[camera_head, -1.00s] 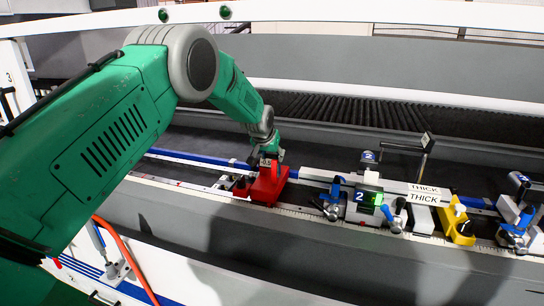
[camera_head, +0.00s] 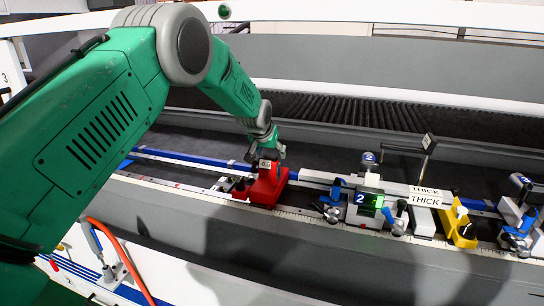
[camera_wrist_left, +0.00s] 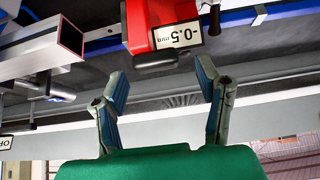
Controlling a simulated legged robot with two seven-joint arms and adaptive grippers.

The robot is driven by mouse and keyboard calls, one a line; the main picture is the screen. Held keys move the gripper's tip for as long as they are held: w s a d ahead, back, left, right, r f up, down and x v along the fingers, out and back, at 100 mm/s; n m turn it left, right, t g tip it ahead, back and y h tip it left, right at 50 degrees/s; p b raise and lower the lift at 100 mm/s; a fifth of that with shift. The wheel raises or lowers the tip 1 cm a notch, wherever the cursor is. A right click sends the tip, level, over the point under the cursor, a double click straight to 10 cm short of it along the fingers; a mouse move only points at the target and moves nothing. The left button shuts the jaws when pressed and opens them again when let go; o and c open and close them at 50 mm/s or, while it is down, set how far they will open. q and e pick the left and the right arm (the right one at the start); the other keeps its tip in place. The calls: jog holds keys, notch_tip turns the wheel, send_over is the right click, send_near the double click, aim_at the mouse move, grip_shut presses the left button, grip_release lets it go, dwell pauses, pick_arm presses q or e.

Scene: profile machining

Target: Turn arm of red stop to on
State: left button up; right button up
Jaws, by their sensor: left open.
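The red stop (camera_head: 266,190) sits on the rail left of the middle in the head view. In the left wrist view its red body (camera_wrist_left: 138,22) is at the top, with an upside-down "-0.5 mm" label and a dark rounded piece (camera_wrist_left: 155,59) at its lower edge. My left gripper (camera_wrist_left: 160,78) is open and empty; its two fingers point at the stop, and the dark piece shows between the fingertips. Contact cannot be told. In the head view my left wrist hides part of the stop's top. My right gripper is not in view.
Right of the red stop are a clamp unit marked 2 (camera_head: 365,205), THICK blocks (camera_head: 424,200), a yellow stop (camera_head: 458,227) and another clamp (camera_head: 517,215). A square metal tube end (camera_wrist_left: 66,38) shows left in the wrist view. A roller bed (camera_head: 350,110) lies behind.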

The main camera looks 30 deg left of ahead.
pick_arm(q)
jog(key=v, duration=0.9)
jog(key=shift+w, duration=0.2)
